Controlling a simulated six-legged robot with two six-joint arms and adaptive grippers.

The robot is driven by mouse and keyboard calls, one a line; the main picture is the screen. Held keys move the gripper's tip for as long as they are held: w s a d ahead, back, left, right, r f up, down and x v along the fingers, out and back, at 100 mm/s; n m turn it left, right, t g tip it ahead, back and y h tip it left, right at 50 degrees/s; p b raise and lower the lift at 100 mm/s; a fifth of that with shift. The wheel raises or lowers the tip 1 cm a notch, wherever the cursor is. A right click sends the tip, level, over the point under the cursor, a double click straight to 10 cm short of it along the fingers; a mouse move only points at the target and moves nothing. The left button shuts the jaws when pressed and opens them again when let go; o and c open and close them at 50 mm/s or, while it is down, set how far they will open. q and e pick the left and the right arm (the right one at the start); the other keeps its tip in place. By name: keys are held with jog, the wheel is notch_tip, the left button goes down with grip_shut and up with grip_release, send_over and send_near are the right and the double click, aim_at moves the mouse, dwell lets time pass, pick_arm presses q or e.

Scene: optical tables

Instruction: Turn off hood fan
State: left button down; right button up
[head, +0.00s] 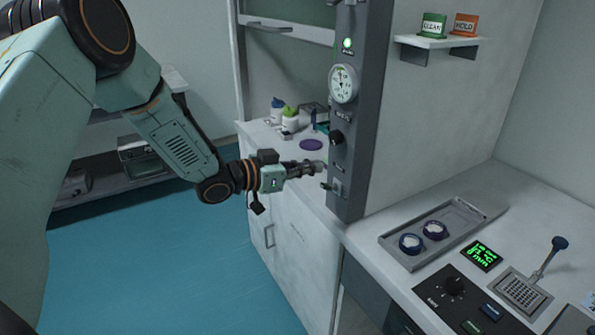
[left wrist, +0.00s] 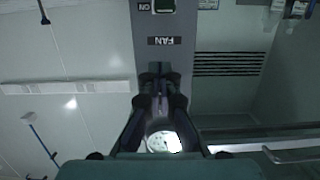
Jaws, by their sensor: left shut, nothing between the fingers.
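The hood's grey control post (head: 358,120) carries a lit green lamp (head: 347,43), a round gauge (head: 343,84), a black knob (head: 336,137) and, low down, the fan switch (head: 333,187). In the left wrist view, which is upside down, the green switch (left wrist: 164,5) is cut by the top edge, with an ON mark beside it and a FAN label (left wrist: 164,41). My left gripper (head: 320,168) is shut and empty, just left of the post and slightly above the switch. Its fingertips (left wrist: 160,80) show near the label; contact cannot be told. My right gripper is out of view.
Bottles (head: 284,112) and a purple disc (head: 311,145) are on the hood's bench behind the gripper. Blue floor lies open at left.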

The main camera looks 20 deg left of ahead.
aim_at(326, 186)
pick_arm(q)
jog(key=x, duration=0.4)
jog(key=shift+w+a+f, duration=0.15)
jog(key=shift+w+f, duration=0.1)
jog(key=shift+w, duration=0.05)
jog(key=shift+s+a+f, duration=0.15)
jog(key=shift+s+f, duration=0.1)
jog(key=shift+f, duration=0.35)
jog(key=shift+s+a+f, duration=0.15)
jog(key=shift+s+f, duration=0.1)
jog(key=shift+f, duration=0.3)
jog(key=shift+s+a+f, duration=0.15)
jog(key=shift+a+f, duration=0.1)
jog(key=shift+f, duration=0.35)
jog(key=shift+d+r, duration=0.1)
